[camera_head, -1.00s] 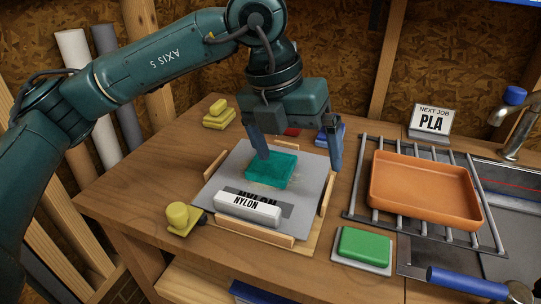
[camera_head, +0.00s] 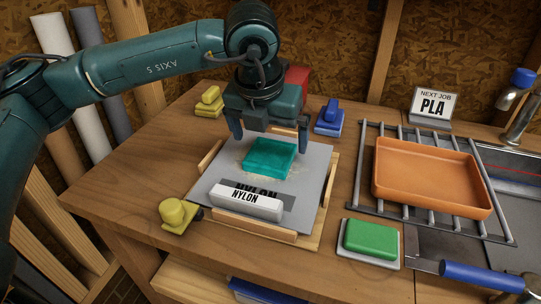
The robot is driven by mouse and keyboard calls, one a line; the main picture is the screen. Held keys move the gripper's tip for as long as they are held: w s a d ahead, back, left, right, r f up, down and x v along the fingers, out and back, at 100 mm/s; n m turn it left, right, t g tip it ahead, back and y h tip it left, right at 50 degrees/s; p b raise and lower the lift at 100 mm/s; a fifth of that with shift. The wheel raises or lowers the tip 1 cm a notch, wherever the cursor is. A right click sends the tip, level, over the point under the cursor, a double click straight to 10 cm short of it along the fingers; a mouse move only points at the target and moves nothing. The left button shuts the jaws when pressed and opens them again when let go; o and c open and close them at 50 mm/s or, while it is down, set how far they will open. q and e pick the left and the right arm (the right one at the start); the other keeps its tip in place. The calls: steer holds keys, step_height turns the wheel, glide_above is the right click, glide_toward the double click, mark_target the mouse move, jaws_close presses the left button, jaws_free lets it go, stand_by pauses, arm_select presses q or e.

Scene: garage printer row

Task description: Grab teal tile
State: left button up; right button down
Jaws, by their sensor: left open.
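The teal tile (camera_head: 269,160) lies flat on a grey plate (camera_head: 313,170) that rests on a wooden board. Tan crumbs or residue show around the tile's edges. My left gripper (camera_head: 268,142) points down, with its two blue-grey fingers spread apart. In the picture one finger shows left of the tile and the other by its far right corner. The gripper looks to be above or just behind the tile; I cannot tell whether it touches it. Nothing is between the fingers that I can see lifted. My right gripper is not in view.
A white NYLON block (camera_head: 246,203) sits at the plate's front. An orange tray (camera_head: 433,183) stands on a metal rack at right. A green block (camera_head: 370,239), blue clamp (camera_head: 329,118), yellow clamp (camera_head: 178,214) and PLA sign (camera_head: 430,105) stand around.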

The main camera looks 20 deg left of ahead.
mark_target(270, 153)
arm_select(q)
steer(key=shift+x, duration=2.15)
steer(key=shift+s+a+f, duration=0.1)
steer(key=shift+s+f, duration=0.05)
steer(key=c, duration=1)
